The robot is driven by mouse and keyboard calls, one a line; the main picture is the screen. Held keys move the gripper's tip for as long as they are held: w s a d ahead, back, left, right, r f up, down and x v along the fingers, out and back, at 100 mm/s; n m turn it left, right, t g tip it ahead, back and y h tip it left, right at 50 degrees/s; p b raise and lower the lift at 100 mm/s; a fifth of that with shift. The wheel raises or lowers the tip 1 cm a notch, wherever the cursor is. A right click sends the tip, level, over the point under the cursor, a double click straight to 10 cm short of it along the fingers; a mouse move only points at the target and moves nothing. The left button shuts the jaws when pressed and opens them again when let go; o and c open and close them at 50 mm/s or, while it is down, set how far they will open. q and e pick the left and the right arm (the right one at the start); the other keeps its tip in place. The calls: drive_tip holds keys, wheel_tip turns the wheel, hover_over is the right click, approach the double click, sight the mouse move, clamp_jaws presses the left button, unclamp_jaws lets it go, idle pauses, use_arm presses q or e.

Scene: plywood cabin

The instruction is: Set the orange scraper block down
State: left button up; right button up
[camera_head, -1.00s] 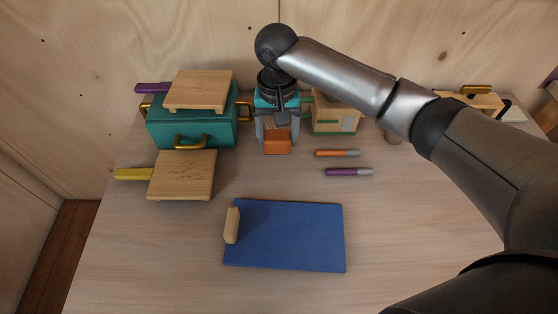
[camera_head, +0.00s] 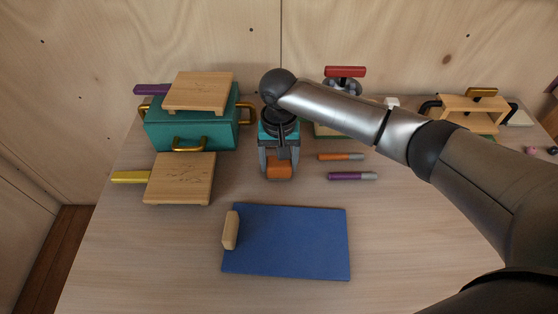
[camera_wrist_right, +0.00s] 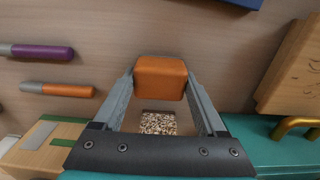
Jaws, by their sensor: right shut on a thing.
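The orange scraper block (camera_head: 279,171) is between the fingertips of my right gripper (camera_head: 277,164), which is shut on it. In the head view it is just right of the teal box and above the blue mat. The right wrist view shows the orange block (camera_wrist_right: 160,77) gripped at the tips of both fingers, with a speckled patch (camera_wrist_right: 158,123) between the fingers nearer the palm. Whether the block touches the table I cannot tell. My left gripper is not in view.
A teal box (camera_head: 185,137) with gold handles stands left, a wooden board (camera_head: 198,91) on top. Another board (camera_head: 180,176) lies in front. Orange (camera_head: 340,157) and purple (camera_head: 352,176) markers lie right of the block. The blue mat (camera_head: 290,240) holds a wooden piece (camera_head: 231,230).

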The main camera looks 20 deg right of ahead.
drive_tip(key=o, duration=1.1)
drive_tip(key=shift+f, duration=0.1)
wheel_tip(320, 180, up, 12)
drive_tip(key=p, duration=0.3)
drive_tip(key=shift+r, duration=0.2)
